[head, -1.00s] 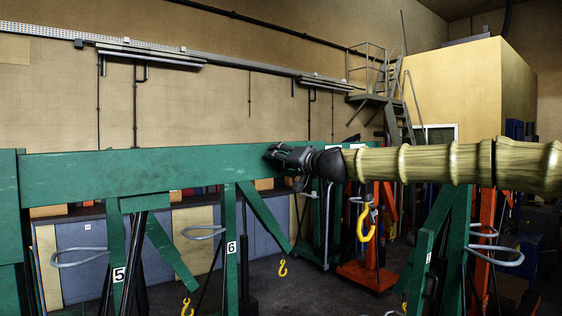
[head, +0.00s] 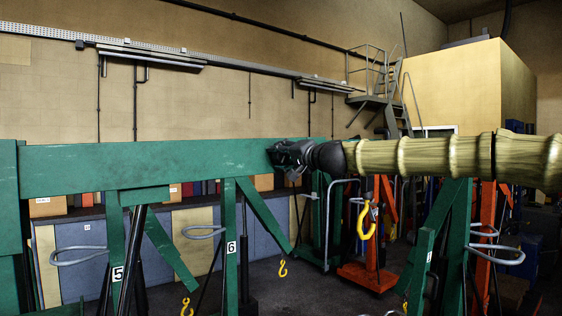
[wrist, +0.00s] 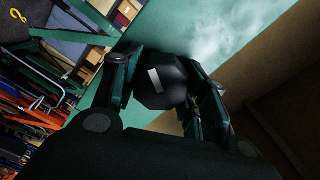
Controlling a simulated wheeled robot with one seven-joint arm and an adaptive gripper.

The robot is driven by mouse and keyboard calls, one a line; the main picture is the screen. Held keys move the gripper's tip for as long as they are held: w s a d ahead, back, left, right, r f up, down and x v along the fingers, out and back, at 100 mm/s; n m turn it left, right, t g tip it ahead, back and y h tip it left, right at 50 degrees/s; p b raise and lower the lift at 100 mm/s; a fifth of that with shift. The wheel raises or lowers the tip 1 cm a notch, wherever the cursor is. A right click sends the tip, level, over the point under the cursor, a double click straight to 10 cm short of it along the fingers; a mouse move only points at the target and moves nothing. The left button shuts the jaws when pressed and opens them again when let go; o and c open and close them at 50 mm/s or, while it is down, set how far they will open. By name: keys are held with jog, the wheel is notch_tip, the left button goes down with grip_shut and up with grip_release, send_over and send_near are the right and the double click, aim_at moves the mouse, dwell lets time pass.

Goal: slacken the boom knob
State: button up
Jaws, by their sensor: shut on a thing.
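The boom knob (wrist: 163,85) is a dark, faceted knob with a pale bar mark on its face. It sits against the green boom (wrist: 190,50) in the wrist view. My gripper (wrist: 165,80) has a finger on each side of the knob and is shut on it. In the head view my gripper (head: 280,154) is at the right part of the long green boom (head: 130,168); there the knob is hidden by the gripper.
Green legs marked 5 (head: 118,272) and 6 (head: 231,246) stand below the boom. Yellow hooks (head: 365,222) hang around it, and an orange jack (head: 372,276) stands behind my arm. Boxes and books line a shelf behind.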

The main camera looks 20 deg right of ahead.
dwell(0.3)
jog(key=o, duration=1)
jog(key=shift+d, duration=0.1)
jog(key=shift+o, duration=0.2)
jog(key=shift+s, duration=0.1)
jog(key=v, duration=1.1)
jog(key=shift+s+d, duration=0.15)
jog(key=shift+s, duration=0.25)
